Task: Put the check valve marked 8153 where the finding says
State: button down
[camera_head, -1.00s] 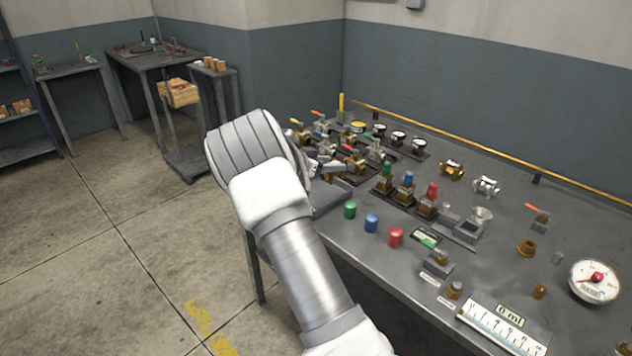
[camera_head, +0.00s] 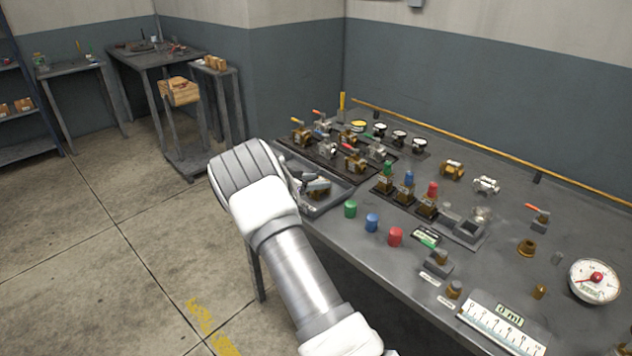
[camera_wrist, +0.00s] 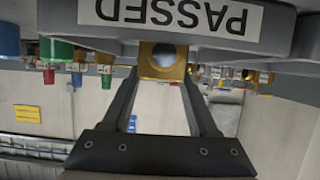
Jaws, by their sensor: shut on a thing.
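A brass valve (camera_wrist: 163,62) is between the two fingers of my gripper (camera_wrist: 160,78) in the wrist view. In the head view the brass valve (camera_head: 318,186) shows at the grey tray (camera_head: 335,204) on the table's near left edge. I cannot tell whether it touches the tray floor. A white label (camera_wrist: 170,15) reading PASSED, upside down, is on a grey front close by in the wrist view. My wrist hides part of the tray. No number on the held valve is readable. Several brass and silver valves (camera_head: 355,162) stand on a dark rack behind the tray.
Green, blue and red caps (camera_head: 372,223) lie right of the tray. Fittings with coloured tops (camera_head: 406,188) stand behind them. A dial gauge (camera_head: 595,281) and a scale (camera_head: 503,328) are at the right. A yellow rail (camera_head: 480,148) runs along the back. The floor left of the table is clear.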

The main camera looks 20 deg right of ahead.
jog(key=shift+f, duration=0.1)
jog(key=shift+c, duration=0.8)
grip_release()
